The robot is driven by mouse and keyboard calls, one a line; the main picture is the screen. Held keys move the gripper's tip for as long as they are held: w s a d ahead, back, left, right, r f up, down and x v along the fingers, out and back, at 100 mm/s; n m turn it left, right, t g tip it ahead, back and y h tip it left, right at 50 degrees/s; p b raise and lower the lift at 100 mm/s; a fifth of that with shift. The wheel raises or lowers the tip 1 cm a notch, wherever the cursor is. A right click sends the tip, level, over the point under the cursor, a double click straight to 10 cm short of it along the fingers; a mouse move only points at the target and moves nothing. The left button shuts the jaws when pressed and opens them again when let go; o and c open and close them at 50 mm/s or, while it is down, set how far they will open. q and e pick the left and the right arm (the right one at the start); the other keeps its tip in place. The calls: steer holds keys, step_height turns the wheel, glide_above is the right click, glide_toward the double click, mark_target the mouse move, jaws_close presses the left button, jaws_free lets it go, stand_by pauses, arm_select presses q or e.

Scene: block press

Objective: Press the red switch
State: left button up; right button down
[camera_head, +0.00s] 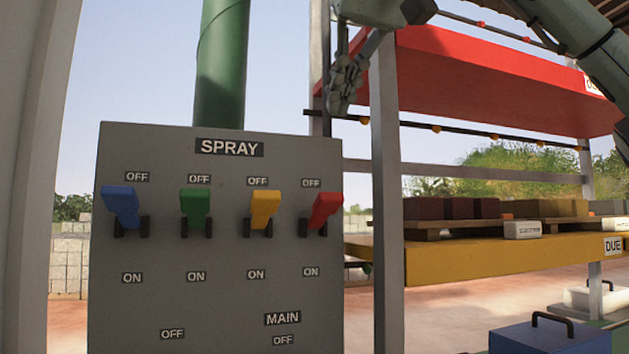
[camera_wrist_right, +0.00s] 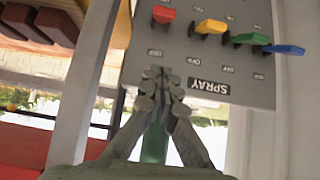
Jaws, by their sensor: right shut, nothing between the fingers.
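The red switch (camera_head: 326,208) is the rightmost of the levers on a grey panel (camera_head: 150,300) marked SPRAY. It is tilted up toward its OFF label, with an ON label below it. My right gripper (camera_head: 345,90) is above and to the right of the panel's top edge, apart from the switch. In the right wrist view the red switch (camera_wrist_right: 163,14) is at the top, beyond the closed fingertips (camera_wrist_right: 160,75). The right gripper is shut and empty. My left gripper is not in view.
Yellow (camera_head: 265,208), green (camera_head: 196,207) and blue (camera_head: 121,206) switches stand left of the red one, all tilted up. A grey post (camera_head: 385,200) and a shelf rack with a red shelf (camera_head: 480,85) and a yellow shelf (camera_head: 480,262) stand to the right. A green pipe (camera_head: 221,65) rises behind the panel.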

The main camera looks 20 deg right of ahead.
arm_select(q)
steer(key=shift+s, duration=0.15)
arm_select(e)
steer(key=shift+d, duration=0.1)
steer(key=b, duration=0.1)
glide_above(329, 192)
steer(key=w, duration=0.2)
step_height(329, 192, down, 7)
steer(key=shift+w+r, duration=0.1)
steer(key=shift+r, duration=0.1)
steer(key=f, duration=0.1)
steer(key=s+f+b, duration=0.1)
steer(key=f, duration=0.1)
steer(key=shift+s+d, duration=0.1)
steer(key=shift+s, duration=0.05)
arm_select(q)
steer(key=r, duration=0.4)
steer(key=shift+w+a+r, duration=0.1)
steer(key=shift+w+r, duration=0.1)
arm_select(e)
steer(key=shift+s+f, duration=0.15)
steer(key=shift+f, duration=0.2)
arm_select(q)
steer(key=shift+b, duration=0.3)
arm_select(e)
steer(key=shift+f, duration=0.15)
